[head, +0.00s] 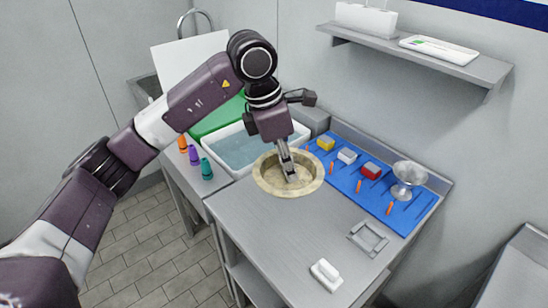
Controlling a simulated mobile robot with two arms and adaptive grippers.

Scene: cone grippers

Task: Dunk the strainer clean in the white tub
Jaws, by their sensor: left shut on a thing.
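The white tub (222,174) holds bluish water and stands at the back left of the grey worktop. A round, shallow, tan strainer (264,184) with a thick rim is at the worktop's left side, overlapping the tub's near right corner in the head view. My left gripper (291,176) points down into its middle and is shut on it. The fingertips' exact contact is hard to make out, and I cannot tell whether the strainer rests on the worktop or is just above it. My right gripper is not in view.
A blue mat (345,181) at the right carries coloured blocks, orange pegs and a silver bowl-shaped thing (410,174). The worktop's front middle is clear.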

